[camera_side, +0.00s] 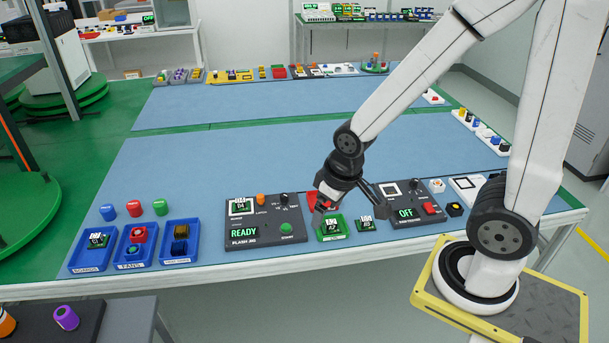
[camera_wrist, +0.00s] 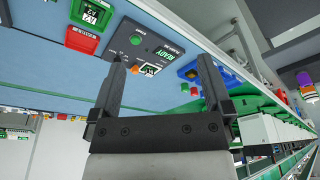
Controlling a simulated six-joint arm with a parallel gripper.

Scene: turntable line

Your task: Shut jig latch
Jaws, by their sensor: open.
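The black flash jig (camera_side: 265,232) lies near the table's front edge, its green display reading READY. A small board marked 04 (camera_side: 241,205) sits in its white-framed nest. The orange latch (camera_side: 261,200) stands beside the nest; its exact position is too small to tell. In the wrist view the jig (camera_wrist: 138,45) shows beyond the fingers, with the latch (camera_wrist: 134,70) near the left fingertip in the picture. My gripper (camera_side: 319,207) is open and empty, to the right of the jig, above the red and green trays.
A red tray (camera_wrist: 82,39) and a green tray (camera_side: 333,236) with a board are beside the jig. A loose board (camera_side: 366,224) and a dark box reading OFF (camera_side: 405,213) are farther right. Blue bins (camera_side: 180,253) stand left. The table's middle (camera_side: 240,155) is clear.

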